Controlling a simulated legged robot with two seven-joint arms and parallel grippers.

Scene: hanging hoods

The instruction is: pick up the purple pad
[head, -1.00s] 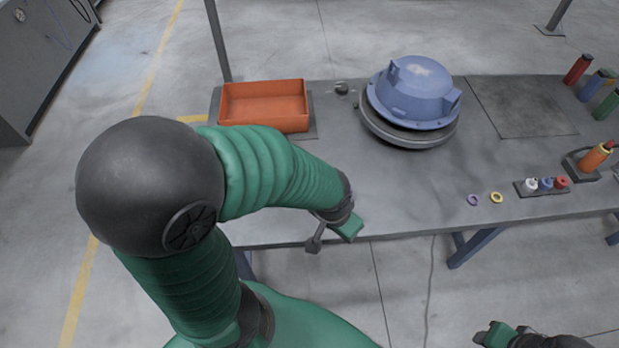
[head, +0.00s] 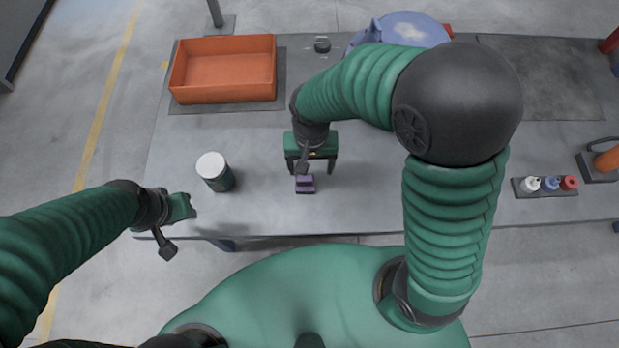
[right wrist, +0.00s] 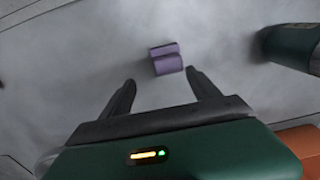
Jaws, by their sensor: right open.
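The purple pad (head: 305,184) is a small block lying on the grey table near its front edge. It also shows in the right wrist view (right wrist: 167,60), just beyond the fingertips and roughly between their lines. My right gripper (head: 311,170) is open and empty above the table, close behind the pad, its fingers pointing toward it. Its two dark fingers show in the right wrist view (right wrist: 161,82), apart from the pad. My left gripper (head: 182,208) is over the table's front left edge, away from the pad; its jaws are not clear.
A dark green can with a white lid (head: 216,172) stands left of the pad. An orange tray (head: 222,72) is at the back left. A blue hood (head: 408,28) is partly behind my right arm. Small bottles in a holder (head: 549,185) stand at right.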

